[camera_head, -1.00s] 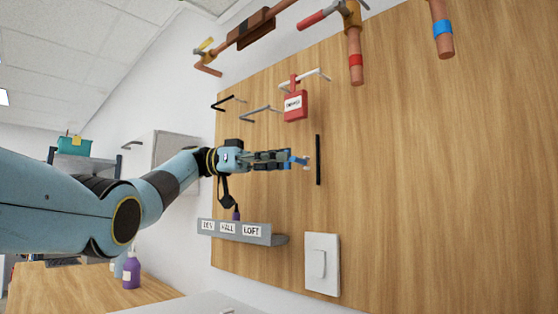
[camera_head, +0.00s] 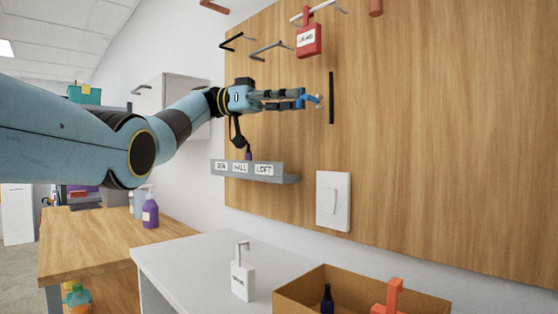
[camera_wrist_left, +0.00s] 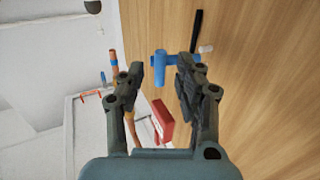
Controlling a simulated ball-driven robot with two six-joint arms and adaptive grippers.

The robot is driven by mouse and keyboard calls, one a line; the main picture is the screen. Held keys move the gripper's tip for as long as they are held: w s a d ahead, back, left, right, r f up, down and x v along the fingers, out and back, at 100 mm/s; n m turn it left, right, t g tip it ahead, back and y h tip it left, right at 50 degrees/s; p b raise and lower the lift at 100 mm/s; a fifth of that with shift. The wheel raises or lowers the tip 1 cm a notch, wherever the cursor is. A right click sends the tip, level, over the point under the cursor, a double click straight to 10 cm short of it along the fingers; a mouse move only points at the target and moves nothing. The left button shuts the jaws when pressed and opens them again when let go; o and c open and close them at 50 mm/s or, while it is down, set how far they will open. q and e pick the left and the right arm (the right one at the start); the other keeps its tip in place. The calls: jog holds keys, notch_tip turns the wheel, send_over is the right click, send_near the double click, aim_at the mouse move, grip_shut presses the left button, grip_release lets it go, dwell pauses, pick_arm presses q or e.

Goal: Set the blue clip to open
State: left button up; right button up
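The blue clip (camera_head: 313,100) is on the wooden board, just left of a vertical black bar (camera_head: 331,98). In the left wrist view the blue clip (camera_wrist_left: 165,60) shows just beyond and between my fingertips, with a stub across to the right. My left gripper (camera_head: 298,97) reaches in from the left at the clip. In the wrist view my left gripper (camera_wrist_left: 160,72) has its fingers apart, with a gap between them. Whether a finger touches the clip I cannot tell. My right gripper is not in view.
A red tag (camera_head: 309,40) hangs from a hook above the gripper. A grey labelled ledge (camera_head: 285,178) and a white switch plate (camera_head: 333,201) are below. A white lock-shaped object (camera_head: 242,280) stands on the white table, beside a cardboard box (camera_head: 430,302). The board to the right is clear.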

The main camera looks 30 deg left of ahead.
pick_arm(q)
jog(key=shift+s+t, duration=0.1)
jog(key=shift+t, duration=0.3)
jog(key=d+r+n+t+y+p, duration=0.1)
jog(key=d+n+t+y+p, duration=0.5)
jog(key=n+t+y+p, duration=0.85)
jog(key=s+a+f+m+g+h, duration=0.1)
jog(key=s+a+m+h, duration=0.3)
jog(key=s, duration=0.7)
jog(key=s+d+f+n+g+y+p, duration=0.1)
jog(key=s+f+n+g+y, duration=0.1)
jog(key=f, duration=1)
jog(key=s+d+f+n+g+y+p, duration=0.1)
jog(key=s+f, duration=0.5)
jog(key=f, duration=0.6)
jog(key=shift+d+f+n+g+y+p, duration=0.35)
jog(key=shift+n+g+y+p, duration=0.2)
jog(key=shift+n+g+y, duration=0.7)
jog(key=shift+w+r+m, duration=0.1)
jog(key=shift+r+m, duration=0.05)
jog(key=shift+m, duration=0.15)
